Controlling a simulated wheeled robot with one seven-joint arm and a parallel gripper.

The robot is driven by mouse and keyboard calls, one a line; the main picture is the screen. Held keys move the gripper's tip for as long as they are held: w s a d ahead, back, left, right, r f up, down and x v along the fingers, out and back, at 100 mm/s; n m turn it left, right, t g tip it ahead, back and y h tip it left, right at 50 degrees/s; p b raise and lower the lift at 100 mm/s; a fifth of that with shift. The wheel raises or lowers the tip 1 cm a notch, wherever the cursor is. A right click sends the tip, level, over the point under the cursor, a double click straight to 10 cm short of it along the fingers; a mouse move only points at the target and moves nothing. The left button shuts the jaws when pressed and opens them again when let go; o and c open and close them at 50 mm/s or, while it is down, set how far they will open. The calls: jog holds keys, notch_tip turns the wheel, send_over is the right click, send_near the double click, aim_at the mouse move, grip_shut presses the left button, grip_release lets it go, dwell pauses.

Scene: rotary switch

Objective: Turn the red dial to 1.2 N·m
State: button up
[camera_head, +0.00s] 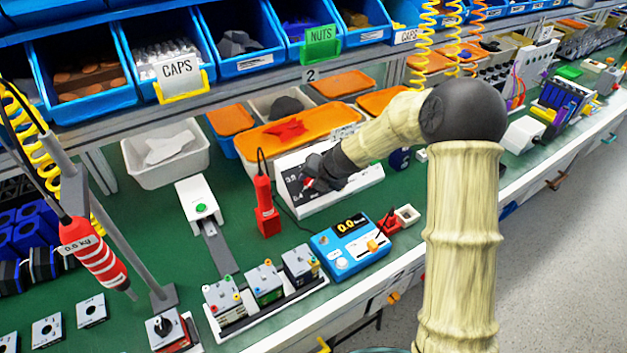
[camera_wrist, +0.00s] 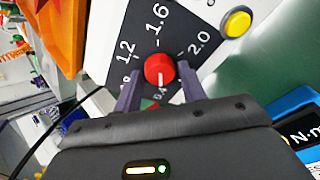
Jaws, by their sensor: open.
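The red dial (camera_wrist: 159,69) shows in the wrist view on a dark scale face with labels including 1.2, 1.6 and 2.0. Its white mark points down in the picture, toward a partly hidden label that looks like 0.4. The 1.2 label (camera_wrist: 126,52) is to the dial's upper left. My gripper (camera_wrist: 158,72) is open, with one finger on each side of the dial. I cannot tell whether the fingers touch it. In the head view my gripper (camera_head: 308,182) is over the sloped white control box (camera_head: 345,198) and hides most of its face.
A yellow button (camera_wrist: 236,23) is on the same panel. A red handheld tool (camera_head: 265,207) stands left of the box. A blue meter (camera_head: 350,243) reading 0.0 is in front. Orange-lidded bins (camera_head: 292,137) are close behind.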

jog(key=shift+c, duration=0.4)
jog(key=c, duration=0.6)
jog(key=shift+m, duration=0.3)
jog(key=m+y, duration=0.1)
jog(key=m, duration=0.3)
jog(key=shift+m+b, duration=0.3)
jog(key=shift+b, duration=0.1)
jog(key=m, duration=0.5)
jog(key=shift+d+t+y, duration=0.1)
jog(key=shift+t+y, duration=0.3)
jog(key=m+t+p, duration=0.1)
jog(key=m, duration=0.5)
jog(key=shift+m, duration=0.4)
jog(key=m+t, duration=0.1)
jog(key=m, duration=0.5)
jog(key=shift+m, duration=0.4)
